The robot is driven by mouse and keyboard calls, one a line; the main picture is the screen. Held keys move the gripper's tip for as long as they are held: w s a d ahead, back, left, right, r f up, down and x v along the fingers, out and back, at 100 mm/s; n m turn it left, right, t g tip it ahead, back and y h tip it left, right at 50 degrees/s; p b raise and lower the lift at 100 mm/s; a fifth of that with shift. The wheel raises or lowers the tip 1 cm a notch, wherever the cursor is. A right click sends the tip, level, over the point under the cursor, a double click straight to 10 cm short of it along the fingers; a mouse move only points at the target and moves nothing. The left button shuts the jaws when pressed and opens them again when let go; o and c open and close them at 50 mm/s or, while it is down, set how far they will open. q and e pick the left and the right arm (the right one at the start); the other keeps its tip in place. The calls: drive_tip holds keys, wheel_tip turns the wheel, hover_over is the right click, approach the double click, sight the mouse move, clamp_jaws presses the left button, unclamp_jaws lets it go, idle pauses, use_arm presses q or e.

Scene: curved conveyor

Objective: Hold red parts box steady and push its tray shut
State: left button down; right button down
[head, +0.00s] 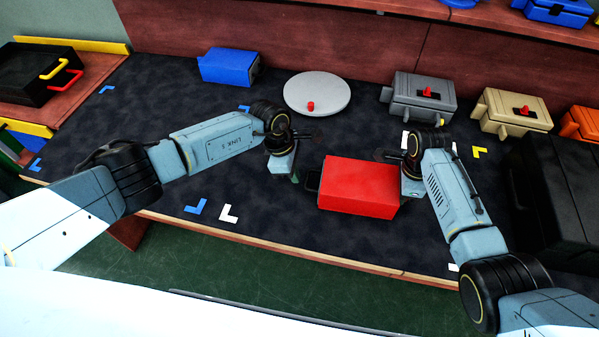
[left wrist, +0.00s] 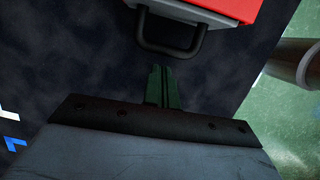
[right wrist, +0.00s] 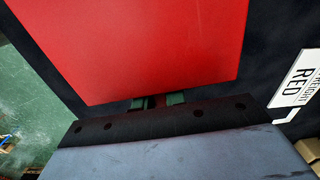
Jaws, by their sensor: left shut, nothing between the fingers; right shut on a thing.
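The red parts box (head: 358,186) lies on the dark work surface, right of the middle in the head view. Its black tray handle (head: 312,182) sticks out on its left side. My left gripper (head: 295,178) is shut and empty, just left of the handle. In the left wrist view its green fingers (left wrist: 162,85) point at the handle (left wrist: 172,45), with a small gap between them. My right gripper (right wrist: 157,101) is at the box's right end and shut on it. The red box top (right wrist: 140,45) fills much of the right wrist view and partly hides those fingertips.
A grey round plate with a red knob (head: 316,94), a blue box (head: 229,66), a grey box (head: 422,95) and a tan box (head: 513,112) stand behind. A black case (head: 560,190) is at the right. The surface's front edge (head: 300,255) is close to the red box.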

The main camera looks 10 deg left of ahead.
use_arm(q)
drive_tip(key=a, duration=0.2)
drive_tip(key=shift+a+f, duration=0.25)
drive_tip(key=shift+a, duration=0.05)
drive_tip(key=v, duration=1)
drive_tip(key=shift+d, duration=0.2)
use_arm(e)
drive_tip(key=shift+d, duration=0.1)
drive_tip(key=c, duration=1.4)
unclamp_jaws()
drive_tip(key=shift+o, duration=0.2)
